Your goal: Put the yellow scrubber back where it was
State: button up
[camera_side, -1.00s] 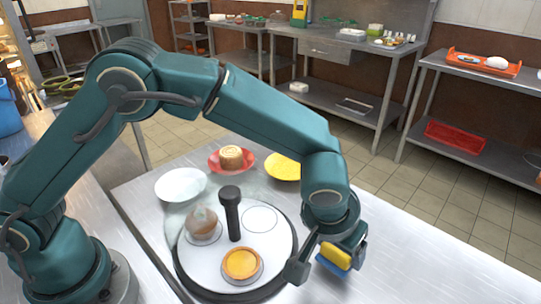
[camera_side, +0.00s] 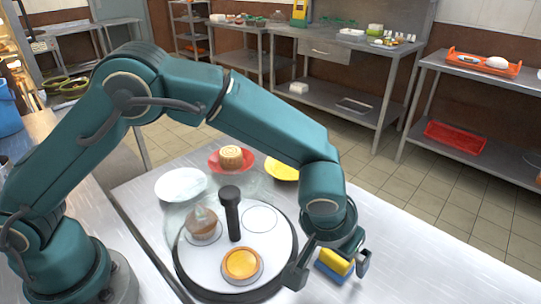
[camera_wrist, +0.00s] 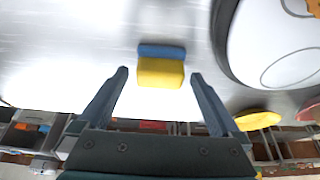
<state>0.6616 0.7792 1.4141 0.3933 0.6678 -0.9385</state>
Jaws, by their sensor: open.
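The yellow scrubber (camera_side: 337,262) lies against a blue block (camera_side: 329,273) near the front of the steel table, right of the round turntable. In the wrist view the yellow scrubber (camera_wrist: 160,73) lies just in front of and between the open fingertips, with the blue block (camera_wrist: 162,51) along its far edge. My gripper (camera_side: 330,268) is open, with one finger on each side of the scrubber and gaps showing in the wrist view. I cannot tell whether the blue block is joined to the scrubber.
The turntable (camera_side: 183,270) has a dark rim and black post (camera_side: 231,215). It carries an orange-topped dish (camera_side: 241,263), a brown item (camera_side: 202,222) under clear cover, and an empty ring. White (camera_side: 181,184), red (camera_side: 214,168) and yellow (camera_side: 283,172) plates stand behind. The table's right side is clear.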

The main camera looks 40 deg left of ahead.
jog(key=v, duration=1.1)
jog(key=s+a+r, duration=0.1)
jog(key=a+r, duration=0.3)
jog(key=a, duration=0.3)
jog(key=shift+t, duration=0.5)
jog(key=s+a, duration=0.3)
jog(key=a, duration=0.1)
jog(key=s+a, duration=0.7)
jog(key=a, duration=0.1)
jog(key=shift+s+a+r, duration=0.15)
jog(key=shift+s+r, duration=0.15)
jog(key=shift+s+a+f, duration=0.2)
jog(key=shift+s+f, duration=0.1)
jog(key=shift+s, duration=0.15)
